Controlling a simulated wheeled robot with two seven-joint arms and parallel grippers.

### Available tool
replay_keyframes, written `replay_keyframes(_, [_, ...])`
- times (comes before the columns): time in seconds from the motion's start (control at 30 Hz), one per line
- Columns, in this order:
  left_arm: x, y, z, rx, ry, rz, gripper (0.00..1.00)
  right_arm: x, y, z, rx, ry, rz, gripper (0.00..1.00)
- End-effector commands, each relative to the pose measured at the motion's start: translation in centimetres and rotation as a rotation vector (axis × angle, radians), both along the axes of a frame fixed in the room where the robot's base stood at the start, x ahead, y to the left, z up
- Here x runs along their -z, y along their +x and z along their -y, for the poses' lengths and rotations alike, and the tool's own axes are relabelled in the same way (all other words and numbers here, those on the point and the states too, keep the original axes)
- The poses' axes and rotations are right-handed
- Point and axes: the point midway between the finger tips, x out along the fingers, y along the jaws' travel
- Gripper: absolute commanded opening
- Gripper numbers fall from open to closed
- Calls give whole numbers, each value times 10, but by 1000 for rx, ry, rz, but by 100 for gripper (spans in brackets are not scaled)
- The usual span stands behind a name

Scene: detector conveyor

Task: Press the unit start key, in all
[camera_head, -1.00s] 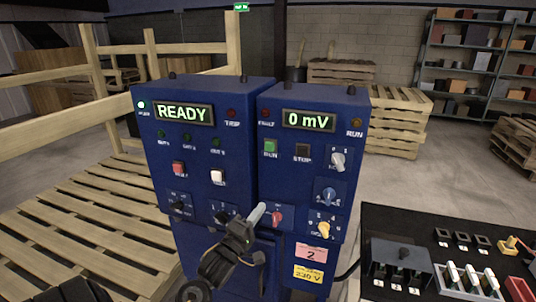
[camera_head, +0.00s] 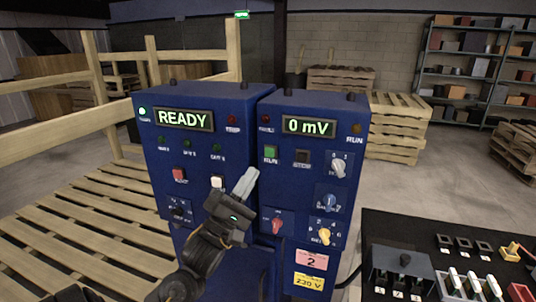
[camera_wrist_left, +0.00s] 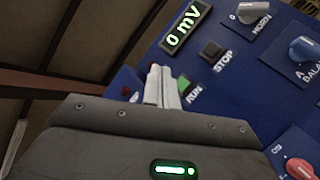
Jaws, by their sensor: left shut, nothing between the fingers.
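The blue control unit has two cabinets. The right cabinet (camera_head: 300,180) shows "0 mV" on its display (camera_head: 309,127), with a green key (camera_head: 270,152) labelled RUN and a dark STOP key (camera_head: 302,157). The left cabinet's display (camera_head: 184,119) reads "READY"; below are a red key (camera_head: 180,175) and a white key (camera_head: 217,182). My left gripper (camera_head: 249,175) is shut and empty, its tips below and left of the green key. In the left wrist view, the tips (camera_wrist_left: 160,75) are beside the green key (camera_wrist_left: 184,83), partly covering it; contact cannot be told.
A red knob (camera_head: 277,223) and several other knobs are on the right cabinet. A black bench (camera_head: 400,225) with switches and boxes stands at right. Wooden pallets (camera_head: 100,215) lie at left.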

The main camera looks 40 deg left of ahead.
Motion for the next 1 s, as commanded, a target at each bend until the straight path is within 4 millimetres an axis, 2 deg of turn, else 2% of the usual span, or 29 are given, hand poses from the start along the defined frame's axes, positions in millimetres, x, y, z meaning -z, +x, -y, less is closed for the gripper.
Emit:
replay_keyframes(0.43, [1,52,-19,-2,2,1,0,15,0,0,0,0,0,36])
replay_keyframes(0.6, [0,69,-24,-1,1,1,0,12,0,-2,1,2,1,36])
replay_keyframes(1.0, [0,79,-28,0,1,-1,0,12,0,-3,2,4,0,36])
